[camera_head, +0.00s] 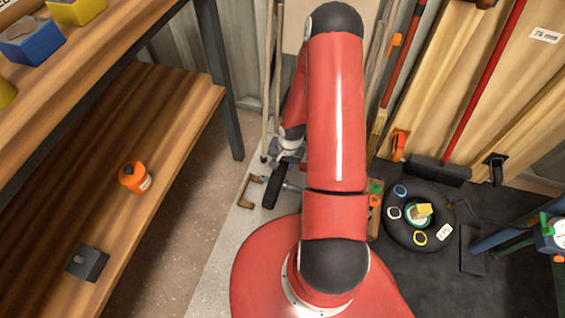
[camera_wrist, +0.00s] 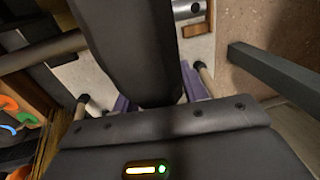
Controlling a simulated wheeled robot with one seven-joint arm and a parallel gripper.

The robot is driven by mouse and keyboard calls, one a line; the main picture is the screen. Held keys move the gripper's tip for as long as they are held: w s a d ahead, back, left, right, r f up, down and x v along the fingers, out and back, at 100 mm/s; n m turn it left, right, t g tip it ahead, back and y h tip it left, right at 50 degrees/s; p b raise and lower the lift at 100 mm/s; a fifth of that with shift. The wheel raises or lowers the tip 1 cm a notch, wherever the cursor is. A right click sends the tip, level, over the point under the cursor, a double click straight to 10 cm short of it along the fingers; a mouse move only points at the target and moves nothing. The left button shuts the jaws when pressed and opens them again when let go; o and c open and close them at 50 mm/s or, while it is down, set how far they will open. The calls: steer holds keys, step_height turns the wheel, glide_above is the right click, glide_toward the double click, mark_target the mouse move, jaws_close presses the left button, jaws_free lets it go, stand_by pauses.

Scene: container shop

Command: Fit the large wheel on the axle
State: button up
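The large wheel is a dark, thick disc (camera_head: 271,191) seen nearly edge-on, low beyond my arm in the head view. It fills the upper middle of the wrist view (camera_wrist: 125,45). My gripper (camera_head: 284,168) is at the wheel's upper edge. Its purple fingers (camera_wrist: 160,100) lie on both sides of the wheel and appear shut on it. A silver rod, apparently the axle (camera_head: 292,187), is just right of the wheel. It also shows at the top of the wrist view (camera_wrist: 187,9). I cannot tell whether the wheel is on it.
A wooden shelf (camera_head: 170,130) with an orange jar (camera_head: 135,177) and dark box (camera_head: 86,263) is left. A black tyre (camera_head: 434,200) with several small items lies right. Tools and boards line the back wall. A grey post (camera_wrist: 275,70) crosses the wrist view's right.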

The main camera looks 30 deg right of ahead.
steer(key=o, duration=0.4)
steer(key=r, duration=0.2)
steer(key=r+p, duration=0.1)
steer(key=r, duration=0.4)
steer(key=shift+s+d+r, duration=0.4)
